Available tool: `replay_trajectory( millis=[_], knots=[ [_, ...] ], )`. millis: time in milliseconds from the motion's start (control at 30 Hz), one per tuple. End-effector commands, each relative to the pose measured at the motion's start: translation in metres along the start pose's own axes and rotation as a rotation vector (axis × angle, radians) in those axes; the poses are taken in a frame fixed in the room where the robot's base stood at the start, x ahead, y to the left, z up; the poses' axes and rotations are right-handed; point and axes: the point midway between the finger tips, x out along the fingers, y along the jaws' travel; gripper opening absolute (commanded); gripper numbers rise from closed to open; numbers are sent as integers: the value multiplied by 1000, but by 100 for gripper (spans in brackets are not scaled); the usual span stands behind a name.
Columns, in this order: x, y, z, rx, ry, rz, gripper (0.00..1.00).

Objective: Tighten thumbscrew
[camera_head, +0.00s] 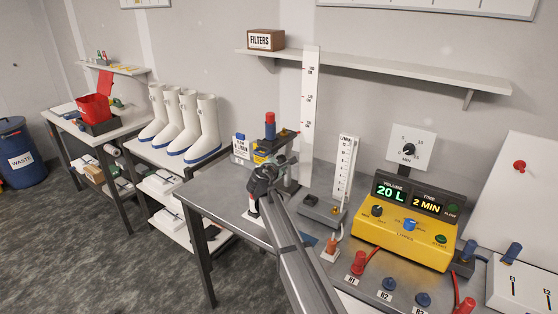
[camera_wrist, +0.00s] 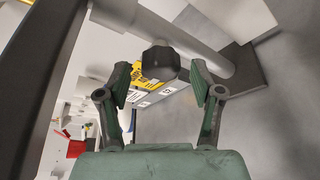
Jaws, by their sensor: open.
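A dark faceted knob (camera_wrist: 160,60), which looks like the thumbscrew, shows in the wrist view at the end of a grey post. My gripper (camera_wrist: 161,84) is open, with one finger on each side of the knob in the picture and visible gaps to both. I cannot tell how far the knob is in depth. A block with yellow and white labels shows just below the knob. In the head view my gripper (camera_head: 262,180) is at the near side of a stand with a red-topped blue cylinder (camera_head: 270,127). My gripper and arm hide the knob there.
A tall white scale (camera_head: 310,110) stands behind the stand. A smaller gauge (camera_head: 344,170) and a yellow control box (camera_head: 410,228) reading 20 L and 2 MIN are to the right. Red and blue connectors line the bench front. White boots (camera_head: 182,120) stand on the left rack.

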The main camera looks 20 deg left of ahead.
Motion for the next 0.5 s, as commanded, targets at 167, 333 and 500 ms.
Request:
replay_trajectory(
  millis=[167,333,500],
  knots=[
    [6,0,0,0,0,0,66],
    [6,-1,0,0,0,0,66],
    [6,-1,0,0,0,-1,27]
  ],
)
